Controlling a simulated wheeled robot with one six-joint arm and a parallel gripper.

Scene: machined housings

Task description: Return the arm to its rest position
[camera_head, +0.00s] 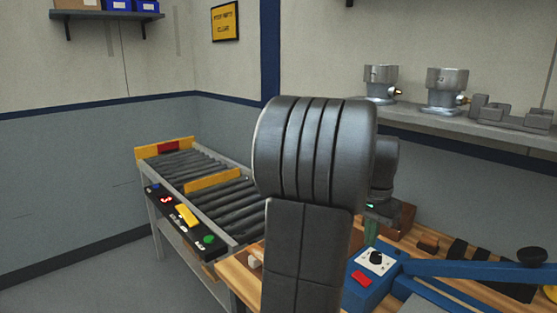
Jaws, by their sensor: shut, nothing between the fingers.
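My arm (310,160) stands upright in the middle of the head view, with a large dark ribbed joint above a grey link. A further dark part of my arm (385,165) shows behind it on the right, with a small green light below. My gripper's fingers do not show; the arm hides whatever lies behind it.
A roller conveyor (215,205) with a button panel (180,215) stands left of my arm. A wooden bench (237,280) carries a blue device (372,275) with a long blue lever (470,269) at right. Metal housings (446,90) stand on a wall shelf (420,117).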

